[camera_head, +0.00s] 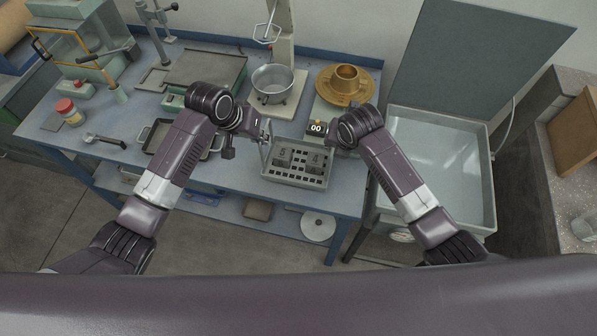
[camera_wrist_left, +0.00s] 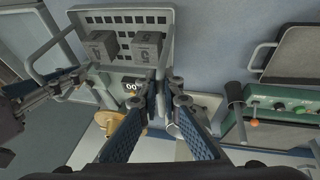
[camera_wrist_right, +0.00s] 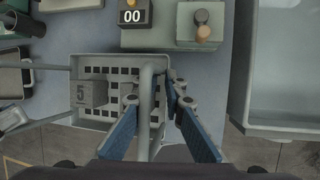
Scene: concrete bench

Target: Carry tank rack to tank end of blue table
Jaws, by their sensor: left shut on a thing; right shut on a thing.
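The tank rack is a grey perforated tray (camera_head: 295,179) with a bar handle at each end, at the front edge of the blue table (camera_head: 230,185). Two grey blocks (camera_head: 285,157) sit in it; one shows a 5 in the right wrist view (camera_wrist_right: 88,94). My left gripper (camera_head: 264,132) is shut on the rack's left handle. My right gripper (camera_head: 334,142) is shut on its right handle, seen close in the right wrist view (camera_wrist_right: 155,88). I cannot tell whether the rack touches the table. The water tank (camera_head: 437,165) stands right of the table.
A black and yellow counter reading 00 (camera_head: 316,128) sits just behind the rack. Behind are a steel pot (camera_head: 272,80) and a brass dish (camera_head: 345,86). A dark tray (camera_head: 160,138) lies to the left. A narrow strip of table is free right of the rack.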

